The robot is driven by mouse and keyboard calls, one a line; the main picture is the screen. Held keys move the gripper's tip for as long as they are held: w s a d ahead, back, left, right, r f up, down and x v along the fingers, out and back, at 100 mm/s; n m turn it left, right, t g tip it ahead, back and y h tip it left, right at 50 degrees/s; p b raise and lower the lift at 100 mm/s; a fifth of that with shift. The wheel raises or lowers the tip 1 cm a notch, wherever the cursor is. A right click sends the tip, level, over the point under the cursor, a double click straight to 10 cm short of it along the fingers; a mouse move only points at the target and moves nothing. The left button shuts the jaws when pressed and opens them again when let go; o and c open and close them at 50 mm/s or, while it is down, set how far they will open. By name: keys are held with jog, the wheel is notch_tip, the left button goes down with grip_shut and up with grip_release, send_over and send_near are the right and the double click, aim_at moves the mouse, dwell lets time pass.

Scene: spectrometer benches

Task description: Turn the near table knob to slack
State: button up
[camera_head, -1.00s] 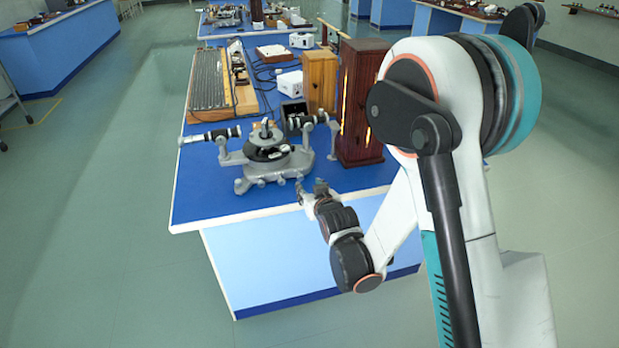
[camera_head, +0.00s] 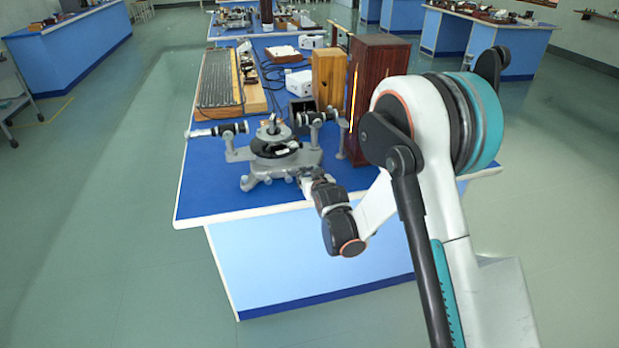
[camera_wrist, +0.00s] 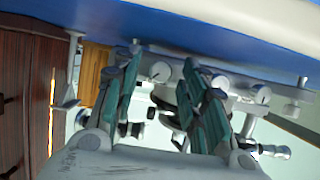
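The grey spectrometer (camera_head: 258,172) stands near the front edge of the blue bench, with a dark round table (camera_head: 274,148) on top. My gripper (camera_head: 306,184) is at the front right of its base, low by the bench edge. In the wrist view the picture is tipped over, with the bench top above. There my gripper (camera_wrist: 162,66) has its teal fingers apart, and a round silver knob (camera_wrist: 160,71) shows between the tips. Other silver knobs (camera_wrist: 221,83) lie to the right, partly behind a finger. I cannot tell which is the table knob, or whether anything touches.
A dark wooden box (camera_head: 375,85) stands close to the right of the spectrometer, beside a lighter wooden box (camera_head: 328,78). A telescope tube (camera_head: 216,131) sticks out to the left. The bench's front left corner (camera_head: 205,200) is clear.

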grip_shut()
jog(key=n+h, duration=0.1)
jog(key=n, duration=0.2)
jog(key=shift+s+a+t+h, duration=0.1)
jog(key=shift+a+t+h, duration=0.2)
jog(key=shift+h, duration=0.1)
jog(key=shift+a+f+n+t+h, duration=0.15)
jog(key=shift+n+t+h, duration=0.45)
jog(key=shift+n+h, duration=0.65)
jog(key=shift+n+y, duration=0.25)
jog(key=shift+n, duration=0.1)
grip_release()
